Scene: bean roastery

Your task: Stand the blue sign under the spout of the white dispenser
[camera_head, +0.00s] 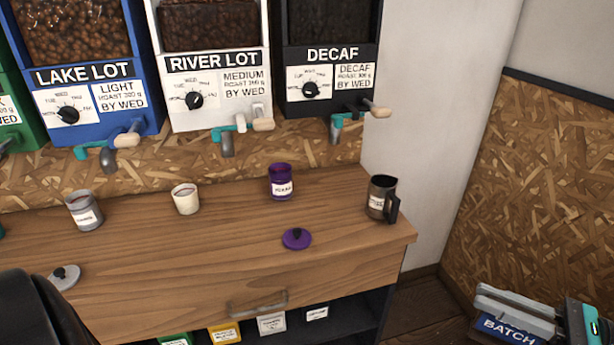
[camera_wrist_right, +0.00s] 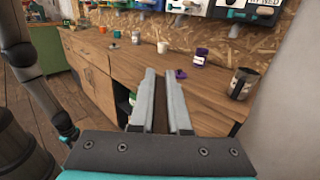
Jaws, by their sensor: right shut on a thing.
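The blue sign (camera_head: 508,330), lettered BATCH, is at the lower right of the head view, held between the grey fingers of my right gripper (camera_head: 515,312). It is off to the right of the counter, and its lower part is cut off. In the right wrist view the fingers (camera_wrist_right: 160,100) point toward the counter; I cannot make out the sign there. The white dispenser (camera_head: 213,65), labelled RIVER LOT, hangs on the back wall, with its grey spout (camera_head: 228,146) above the counter. My left gripper is not in view.
On the wooden counter (camera_head: 200,255) stand a grey canister (camera_head: 84,212), a cream cup (camera_head: 186,199), a purple canister (camera_head: 281,182) and a dark pitcher (camera_head: 381,198). A purple lid (camera_head: 297,238) and a grey lid (camera_head: 65,277) lie there.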

